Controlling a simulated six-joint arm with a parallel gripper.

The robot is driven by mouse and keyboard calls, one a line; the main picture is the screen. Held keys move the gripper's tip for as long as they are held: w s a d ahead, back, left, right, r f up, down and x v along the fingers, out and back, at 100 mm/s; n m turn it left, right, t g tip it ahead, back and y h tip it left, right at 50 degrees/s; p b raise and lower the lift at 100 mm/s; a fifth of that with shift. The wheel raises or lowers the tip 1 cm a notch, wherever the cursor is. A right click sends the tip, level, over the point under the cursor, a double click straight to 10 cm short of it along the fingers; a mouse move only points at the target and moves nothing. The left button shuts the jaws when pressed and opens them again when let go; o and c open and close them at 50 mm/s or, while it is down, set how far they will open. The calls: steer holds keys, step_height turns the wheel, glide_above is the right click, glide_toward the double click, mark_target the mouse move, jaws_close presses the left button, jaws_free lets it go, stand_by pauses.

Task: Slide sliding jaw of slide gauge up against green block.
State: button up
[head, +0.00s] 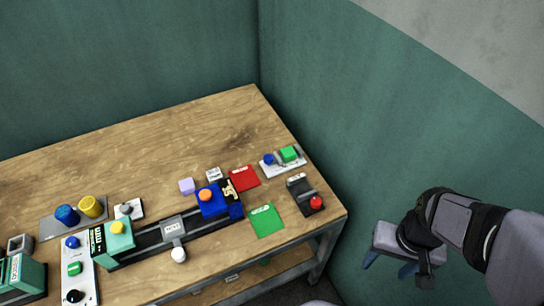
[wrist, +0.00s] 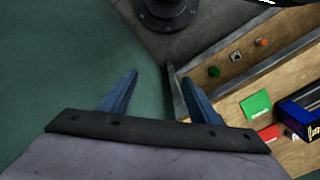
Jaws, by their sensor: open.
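I cannot tell which device is the slide gauge. My gripper (head: 389,266) is open and empty, off the table's right side; its blue fingers also show in the wrist view (wrist: 160,92).
The wooden table (head: 150,135) is bare at the back. A red card (head: 244,178), a green card (head: 266,220) and a dark plate with a red knob (head: 316,203) lie at the right. Blue and yellow cylinders (head: 90,206) stand left. Teal walls are behind and right.

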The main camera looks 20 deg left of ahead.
steer(key=shift+w, duration=0.2)
steer(key=c, duration=0.9)
steer(key=w+a+n, duration=0.1)
steer(key=w, duration=0.2)
steer(key=w+a+n+t+b, duration=0.1)
steer(key=w+a, duration=0.1)
steer(key=w, duration=0.1)
steer(key=w+a+n+h, duration=0.1)
steer(key=w+a, duration=0.1)
steer(key=w, duration=0.1)
steer(key=shift+a+f+t+b, duration=0.1)
steer(key=shift+f+t+b, duration=0.2)
steer(key=shift+b, duration=0.1)
jaws_close()
steer(key=w+a+n+t+b, duration=0.1)
steer(key=w+a+n, duration=0.15)
steer(key=a, duration=0.35)
steer(key=w+a+n+t+b, duration=0.1)
steer(key=w+a+t, duration=0.1)
steer(key=w+a, duration=0.35)
steer(key=w+a+n+t, duration=0.1)
steer(key=w+a+n, duration=0.1)
steer(key=a, duration=0.6)
steer(key=a+n+t+y+b, duration=0.1)
steer(key=a+n+y, duration=0.1)
steer(key=a, duration=1.2)
steer(key=shift+s+a+f+t, duration=0.15)
steer(key=shift+s+f+t, duration=0.2)
steer(key=shift+s+t, duration=0.05)
